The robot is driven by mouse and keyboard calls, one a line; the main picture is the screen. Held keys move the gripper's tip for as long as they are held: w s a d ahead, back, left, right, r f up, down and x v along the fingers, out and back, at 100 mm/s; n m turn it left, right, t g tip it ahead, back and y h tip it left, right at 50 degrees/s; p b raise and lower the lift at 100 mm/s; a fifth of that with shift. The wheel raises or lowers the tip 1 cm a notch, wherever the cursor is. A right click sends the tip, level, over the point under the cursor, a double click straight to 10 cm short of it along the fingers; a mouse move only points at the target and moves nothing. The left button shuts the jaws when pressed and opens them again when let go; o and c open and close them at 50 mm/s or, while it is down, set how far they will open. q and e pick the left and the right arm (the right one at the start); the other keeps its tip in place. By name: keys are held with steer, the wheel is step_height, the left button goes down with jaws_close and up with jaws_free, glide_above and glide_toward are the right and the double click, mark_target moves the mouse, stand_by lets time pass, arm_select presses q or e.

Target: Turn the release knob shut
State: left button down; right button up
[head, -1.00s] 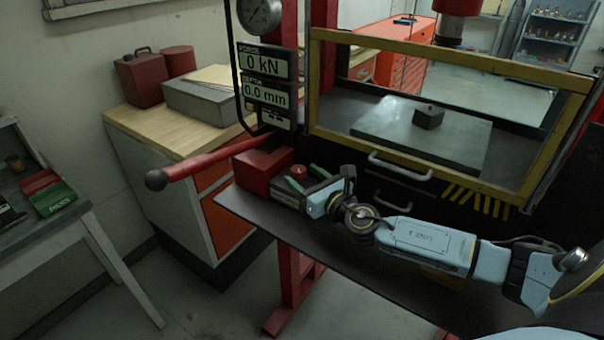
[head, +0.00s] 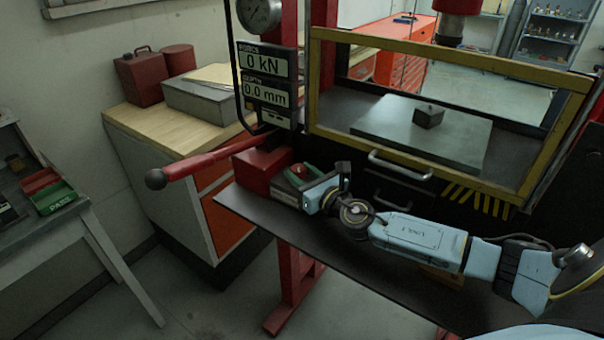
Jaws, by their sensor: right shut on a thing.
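My left gripper is not in view.
A red lever with a black ball end (head: 156,179) sticks out left from the pump block. The yellow-framed guard (head: 450,55) with a metal handle (head: 400,166) stands behind my right arm. The readout (head: 264,78) shows 0 kN and 0.0 mm.

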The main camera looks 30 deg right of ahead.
steer(key=shift+a+r+m+h+p, duration=0.1)
steer(key=shift+a+m+h+p, duration=0.1)
steer(key=shift+m+h+p, duration=0.85)
steer(key=shift+a+r+m+h+p, duration=0.15)
steer(key=shift+m+h+p, duration=0.5)
steer(key=shift+h+p, duration=0.8)
steer(key=shift+f+m+g+h, duration=0.1)
steer(key=shift+m+g+h, duration=0.3)
steer(key=shift+h, duration=0.3)
steer(key=m+h, duration=0.1)
steer(key=m+g+h, duration=0.1)
steer(key=h, duration=0.1)
steer(key=shift+w+a+f+p, duration=0.1)
steer(key=shift+w+a+p, duration=0.05)
steer(key=shift+p, duration=0.25)
steer(key=shift+a+m+g+h, duration=0.1)
steer(key=shift+m+g+h, duration=1.15)
steer(key=shift+h, duration=0.45)
steer(key=shift+m, duration=0.25)
steer(key=o, duration=1)
